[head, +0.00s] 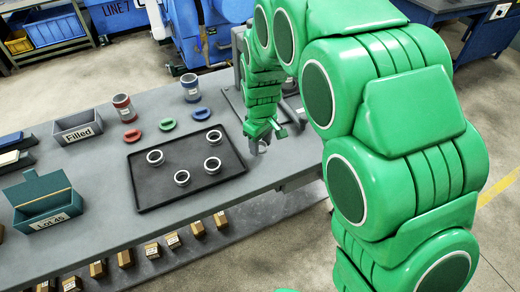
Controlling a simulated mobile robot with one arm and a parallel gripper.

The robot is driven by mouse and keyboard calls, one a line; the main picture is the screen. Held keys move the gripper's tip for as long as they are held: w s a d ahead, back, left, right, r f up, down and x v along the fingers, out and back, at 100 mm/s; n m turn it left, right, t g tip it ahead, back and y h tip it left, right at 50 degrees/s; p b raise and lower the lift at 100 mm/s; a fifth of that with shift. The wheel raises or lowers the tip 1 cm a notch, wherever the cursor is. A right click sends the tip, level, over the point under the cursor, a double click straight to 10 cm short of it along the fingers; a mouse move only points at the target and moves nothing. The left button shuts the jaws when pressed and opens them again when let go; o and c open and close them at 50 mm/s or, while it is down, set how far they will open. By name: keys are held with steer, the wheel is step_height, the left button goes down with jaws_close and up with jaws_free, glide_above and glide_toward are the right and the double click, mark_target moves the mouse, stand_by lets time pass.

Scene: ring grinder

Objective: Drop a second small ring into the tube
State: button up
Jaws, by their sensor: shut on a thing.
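My gripper (262,142) is just past the right edge of the black tray, at the table's right side. It is shut on a small grey piece that looks like a ring, mostly hidden by the fingers. Several grey rings lie apart on the tray: a back left ring (155,156), a back right ring (213,136), a right ring (212,165) and a front ring (181,177). I cannot make out which thing is the tube; the area behind my gripper is partly hidden by my arm.
The black tray (146,192) lies on the grey table (105,200). A "Filled" bin (78,126) and a "Lot 45" box (45,205) stand left.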

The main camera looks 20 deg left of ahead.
mark_target(260, 157)
steer(key=shift+w+a+f, duration=0.15)
steer(key=shift+w+f, duration=0.1)
steer(key=shift+f, duration=1.7)
steer(key=shift+f, duration=0.15)
steer(key=o, duration=1.1)
steer(key=shift+r, duration=6.15)
